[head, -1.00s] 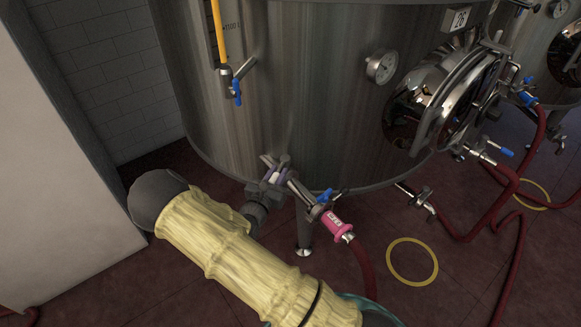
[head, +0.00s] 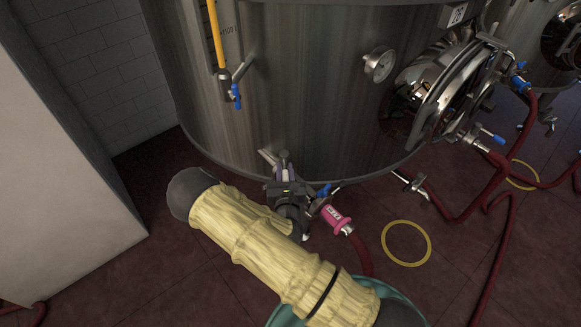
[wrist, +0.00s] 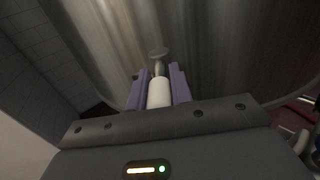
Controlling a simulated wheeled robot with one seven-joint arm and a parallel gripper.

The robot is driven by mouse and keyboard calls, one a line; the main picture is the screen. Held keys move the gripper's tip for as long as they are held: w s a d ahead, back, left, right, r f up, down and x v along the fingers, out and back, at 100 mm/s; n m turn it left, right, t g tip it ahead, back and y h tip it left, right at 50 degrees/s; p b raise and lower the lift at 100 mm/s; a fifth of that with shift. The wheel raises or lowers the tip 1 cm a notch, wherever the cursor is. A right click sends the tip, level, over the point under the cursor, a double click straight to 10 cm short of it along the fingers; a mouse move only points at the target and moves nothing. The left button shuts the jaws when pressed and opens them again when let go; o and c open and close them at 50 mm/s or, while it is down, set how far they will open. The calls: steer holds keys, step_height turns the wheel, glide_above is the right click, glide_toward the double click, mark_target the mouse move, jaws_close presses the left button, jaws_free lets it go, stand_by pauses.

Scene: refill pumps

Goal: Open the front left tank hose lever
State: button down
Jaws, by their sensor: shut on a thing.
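The large steel tank (head: 290,100) stands ahead. Low on its front, a hose valve with a blue lever (head: 325,190) sits beside a pink fitting (head: 335,219) on a red hose (head: 361,254). My gripper (head: 283,168) is at the left of this valve, close to the tank wall. In the wrist view, its purple fingers (wrist: 158,72) are shut on a pale cylindrical part (wrist: 159,93), with a grey metal end (wrist: 158,54) beyond it. I cannot tell whether this part belongs to the valve. The blue lever shows outside the fingers, and the gripper hides part of the valve.
A second blue-handled valve (head: 236,95) hangs higher on the tank under a yellow tube (head: 214,30). A round hatch (head: 455,90) and more red hoses (head: 470,205) lie to the right. A white wall (head: 60,170) stands close on the left. A yellow ring marks the floor (head: 406,243).

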stand_by(0.4)
steer(key=c, duration=1.3)
jaws_free()
steer(key=shift+o, duration=0.2)
steer(key=s+p, duration=0.4)
steer(key=s, duration=1.3)
steer(key=shift+a, duration=0.15)
steer(key=shift+s, duration=0.25)
steer(key=shift+c, duration=0.2)
